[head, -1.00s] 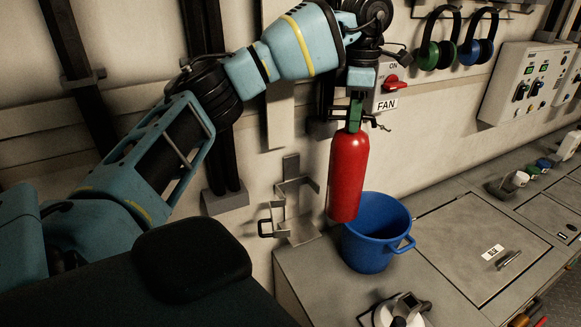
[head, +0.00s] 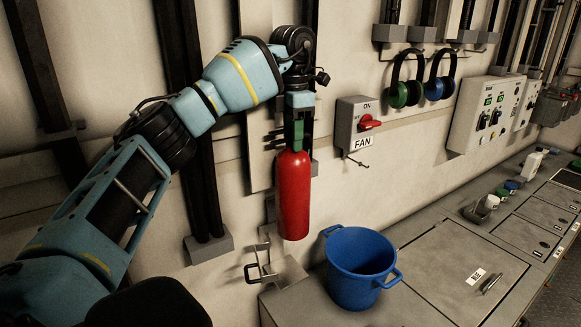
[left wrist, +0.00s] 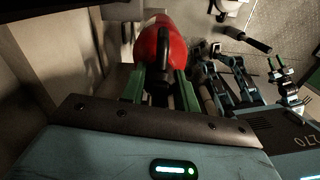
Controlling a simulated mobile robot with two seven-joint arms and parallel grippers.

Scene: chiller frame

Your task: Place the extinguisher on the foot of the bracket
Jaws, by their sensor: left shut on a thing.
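The red extinguisher (head: 293,195) hangs upright from my left gripper (head: 295,146), which is shut on its top. It also shows in the left wrist view (left wrist: 152,42) between the green fingers (left wrist: 160,88). The metal bracket (head: 268,262) is on the wall below, with a flat foot and an open strap or latch at its left. In the head view the extinguisher's base appears just above the bracket's foot and hides part of its back. A gap shows between base and foot; the exact depth between them is hard to tell. My right gripper is not seen in the head view.
A blue bucket (head: 358,272) stands on the grey counter (head: 420,297) right beside the bracket. A FAN switch box (head: 358,125) with a red knob is on the wall to the right. Ear defenders (head: 405,88) hang further right. Dark pipes (head: 190,150) run up the wall at left.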

